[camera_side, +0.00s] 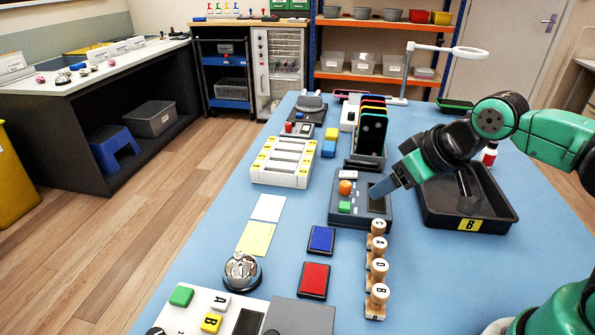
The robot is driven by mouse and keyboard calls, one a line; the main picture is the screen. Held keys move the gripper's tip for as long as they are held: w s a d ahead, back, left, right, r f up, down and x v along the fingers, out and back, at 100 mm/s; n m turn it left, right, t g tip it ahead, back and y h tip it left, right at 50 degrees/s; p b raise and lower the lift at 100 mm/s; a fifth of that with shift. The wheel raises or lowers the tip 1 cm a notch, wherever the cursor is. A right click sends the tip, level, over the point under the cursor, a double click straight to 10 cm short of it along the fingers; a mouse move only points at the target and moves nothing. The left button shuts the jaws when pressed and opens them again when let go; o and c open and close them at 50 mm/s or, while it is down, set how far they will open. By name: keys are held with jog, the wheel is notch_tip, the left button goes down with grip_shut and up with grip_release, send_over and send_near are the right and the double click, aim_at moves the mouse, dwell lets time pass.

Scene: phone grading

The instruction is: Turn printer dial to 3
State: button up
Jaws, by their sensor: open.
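The knob's setting and any numbers are too small to read. My gripper (380,190) reaches in from the right, tilted down over the right part of the box. It is open and to the right of the knob, apart from it in the picture. Whether it touches the box cannot be told.
A black tray (506,213) marked B lies to the right, under my arm. Phones stand in a rack (371,135) behind the box. Wooden stamps (377,290) and red and blue pads (314,279) lie in front. A white slotted tray (281,178) is to the left.

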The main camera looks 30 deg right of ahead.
jog(key=w+a+r+n+g+y, duration=0.1)
jog(key=w+a+r+n+g, duration=0.2)
jog(key=a+n, duration=0.45)
jog(key=n+g+h, duration=0.1)
jog(key=n+g, duration=0.3)
jog(key=n, duration=2.4)
send_over(151, 331)
jog(key=f, duration=0.6)
jog(key=shift+s+d+f, duration=0.1)
jog(key=shift+s+f, duration=0.1)
jog(key=shift+s, duration=0.1)
jog(key=shift+f, duration=0.35)
notch_tip(151, 331, down, 5)
jog(key=shift+r, duration=0.1)
grip_shut()
